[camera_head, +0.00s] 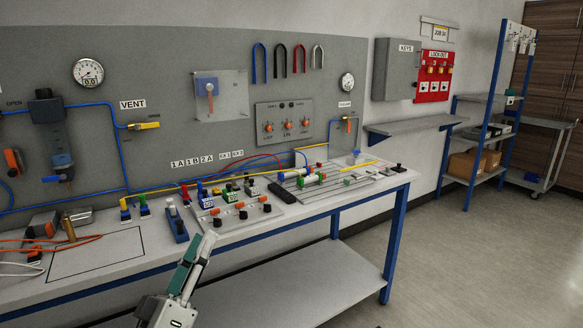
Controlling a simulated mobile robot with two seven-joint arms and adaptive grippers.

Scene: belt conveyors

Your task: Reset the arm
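My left gripper (200,248) rises from the bottom edge, left of centre, in the head view. It has a light grey body and a finger with a teal part. It points up and to the right, in front of the front edge of the workbench (110,256). I see it nearly edge-on, so its opening does not show. Nothing is visible in it. My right gripper is not in view.
The bench carries a valve board (239,212), a blue block (177,224) and cables (75,241). A grey panel (225,40) with gauges stands behind. A lower shelf (290,288) lies under the bench. The floor (480,260) at right is clear.

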